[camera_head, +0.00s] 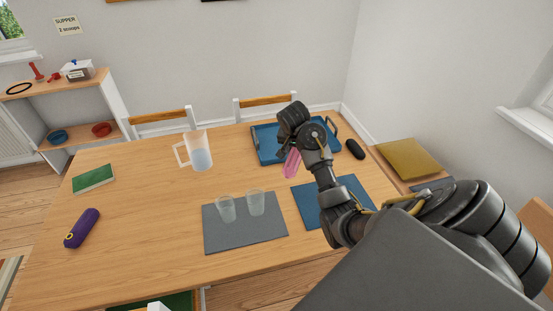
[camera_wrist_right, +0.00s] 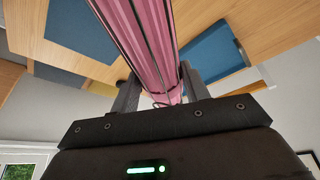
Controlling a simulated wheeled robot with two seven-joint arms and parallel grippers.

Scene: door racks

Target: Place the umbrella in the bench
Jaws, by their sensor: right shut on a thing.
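The pink folded umbrella (camera_head: 291,163) is in my right gripper (camera_head: 294,146) above the far right part of the table. In the right wrist view, the ribbed pink umbrella (camera_wrist_right: 143,38) runs between the two fingers, which are shut on it. In the head view, the arm hides most of the gripper and part of the umbrella. What seems to be the bench (camera_head: 437,178), a low wooden piece with a yellow cushion, stands by the right wall, to the right of the umbrella. My left gripper is not in view.
The wooden table (camera_head: 140,230) holds a blue tray (camera_head: 265,150), a black oblong item (camera_head: 355,149), a jug (camera_head: 198,156), two cups (camera_head: 256,203) on a grey mat (camera_head: 245,241), a blue mat (camera_head: 313,210), a purple case (camera_head: 82,228) and a green book (camera_head: 93,178).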

